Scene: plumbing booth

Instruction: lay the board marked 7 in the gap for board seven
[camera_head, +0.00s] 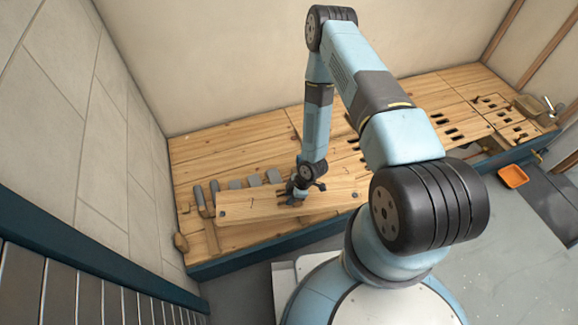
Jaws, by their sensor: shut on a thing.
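The gap for board seven cannot be made out clearly; the board covers part of the bench front.
Several grey blocks (236,184) stand behind the board. A brown rounded object (181,242) sits at the bench's left corner. Slotted boards (452,130) lie to the right. An orange tray (513,176) is on the floor at right. Walls close in the left and back.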

